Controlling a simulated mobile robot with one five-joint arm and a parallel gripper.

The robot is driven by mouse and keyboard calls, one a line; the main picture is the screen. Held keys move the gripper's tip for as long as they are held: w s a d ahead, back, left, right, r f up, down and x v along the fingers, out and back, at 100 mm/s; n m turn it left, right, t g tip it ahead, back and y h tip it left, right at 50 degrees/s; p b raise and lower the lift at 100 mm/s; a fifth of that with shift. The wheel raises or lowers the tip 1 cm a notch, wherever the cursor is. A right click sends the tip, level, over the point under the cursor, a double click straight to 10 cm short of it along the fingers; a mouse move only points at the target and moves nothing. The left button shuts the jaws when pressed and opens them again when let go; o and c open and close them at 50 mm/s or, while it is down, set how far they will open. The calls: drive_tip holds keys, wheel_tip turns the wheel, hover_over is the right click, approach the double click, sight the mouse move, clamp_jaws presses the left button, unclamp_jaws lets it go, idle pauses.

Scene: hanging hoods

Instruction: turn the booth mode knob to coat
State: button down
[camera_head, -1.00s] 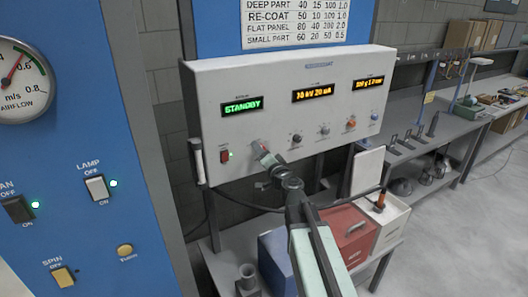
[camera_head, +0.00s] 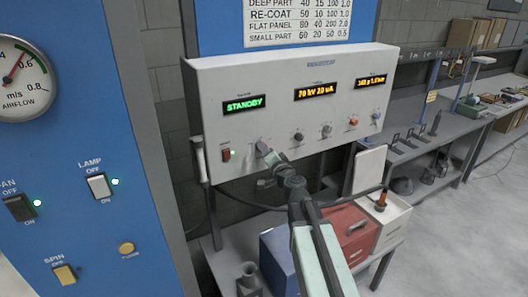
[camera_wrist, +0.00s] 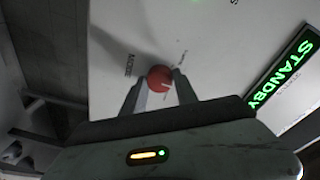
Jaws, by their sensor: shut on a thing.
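The booth mode knob (camera_wrist: 160,77) is red and round with a pale pointer line, and sits on the white control panel (camera_head: 215,160) beside printed "MODE" lettering in the wrist view. My gripper (camera_wrist: 158,88) is shut on it, one finger on each side. In the head view my gripper (camera_head: 264,151) is at the lower left of the panel and hides the knob. The green display (camera_head: 243,105) above reads STANDBY; it also shows in the wrist view (camera_wrist: 283,73). The small lettering around the knob is too blurred to read.
Several small knobs, including a black one (camera_head: 298,136) and an orange one (camera_head: 353,121), are to the right. A blue switch panel (camera_head: 90,130) stands at the left.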

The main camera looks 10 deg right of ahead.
drive_tip(key=shift+d+r, duration=0.1)
drive_tip(key=m+p, duration=0.1)
drive_tip(key=m, duration=0.4)
drive_tip(key=m+g+p, duration=0.1)
drive_tip(key=m, duration=0.4)
drive_tip(key=shift+m+y, duration=0.3)
idle(0.3)
drive_tip(key=c, duration=0.9)
unclamp_jaws()
drive_tip(key=shift+c, duration=0.2)
drive_tip(key=shift+s, duration=0.1)
